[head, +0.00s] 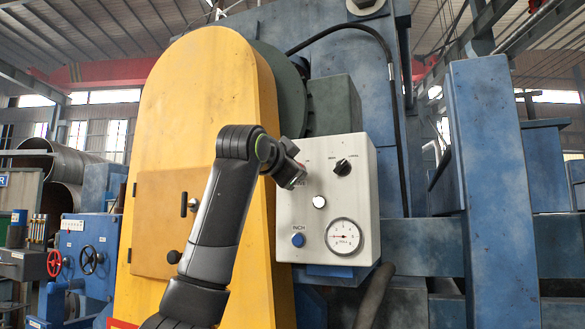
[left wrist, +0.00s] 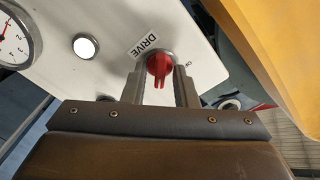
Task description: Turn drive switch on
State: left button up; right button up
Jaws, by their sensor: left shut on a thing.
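The drive switch is a red rotary knob (left wrist: 160,66) beside the "DRIVE" label (left wrist: 146,45) on the white control box (head: 360,190). My left gripper (left wrist: 160,88) is shut on the knob, with one finger on each side of its raised grip. A small "0" mark shows to the right of the knob in the left wrist view. In the head view my left gripper (head: 292,177) is at the upper left of the box front and mostly hides the switch. My right gripper is not in view.
The box also carries a black selector knob (head: 342,167), a white button (head: 319,202), a blue "INCH" button (head: 297,240) and a pressure gauge (head: 343,236). A yellow housing (head: 200,90) stands close on the left. A blue column (head: 490,190) stands on the right.

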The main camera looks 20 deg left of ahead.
pick_arm(q)
jog(key=o, duration=0.6)
jog(key=shift+o, duration=0.2)
jog(key=s+a+b, duration=0.1)
jog(key=s+b, duration=0.8)
jog(key=s, duration=0.8)
jog(key=shift+a, duration=0.4)
jog(key=shift+f, duration=0.1)
